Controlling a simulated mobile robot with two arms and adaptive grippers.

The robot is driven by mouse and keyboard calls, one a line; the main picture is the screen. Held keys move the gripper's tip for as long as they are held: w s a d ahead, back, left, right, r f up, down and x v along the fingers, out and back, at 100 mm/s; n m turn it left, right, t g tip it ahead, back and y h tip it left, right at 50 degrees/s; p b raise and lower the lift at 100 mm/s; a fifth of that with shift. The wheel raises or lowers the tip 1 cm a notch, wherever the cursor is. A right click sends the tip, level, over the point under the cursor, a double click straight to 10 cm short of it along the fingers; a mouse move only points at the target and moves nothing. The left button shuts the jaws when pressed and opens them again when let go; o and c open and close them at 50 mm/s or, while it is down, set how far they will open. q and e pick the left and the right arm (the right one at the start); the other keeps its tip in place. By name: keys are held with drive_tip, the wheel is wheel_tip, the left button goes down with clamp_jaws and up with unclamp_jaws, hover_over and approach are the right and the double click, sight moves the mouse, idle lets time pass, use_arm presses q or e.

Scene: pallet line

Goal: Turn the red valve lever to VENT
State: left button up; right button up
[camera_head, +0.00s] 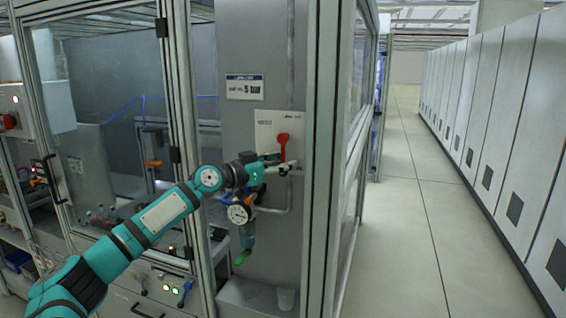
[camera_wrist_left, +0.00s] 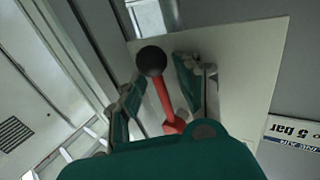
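The red valve lever (camera_head: 283,141) stands out from a pale plate (camera_head: 264,130) on the grey cabinet panel. In the head view its red end is at the top and its lower part is hidden behind my gripper. The left wrist view shows its red shaft (camera_wrist_left: 162,95) and black ball knob (camera_wrist_left: 151,61). My left gripper (camera_head: 283,167) is at the lever, its fingers open. In the wrist view, the lever lies between the two fingers (camera_wrist_left: 160,75), with gaps on both sides. The plate's lettering is too small to read surely. My right gripper is not in view.
A pressure gauge (camera_head: 239,213) and pipe fittings sit just below my left wrist. A "5 bar" sign (camera_head: 245,87) is above left of the plate. A metal frame post (camera_head: 322,150) stands close on the right. The aisle floor (camera_head: 405,210) beyond is clear.

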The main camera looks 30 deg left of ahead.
use_arm(q)
clamp_jaws()
drive_tip(key=shift+w+f, duration=0.1)
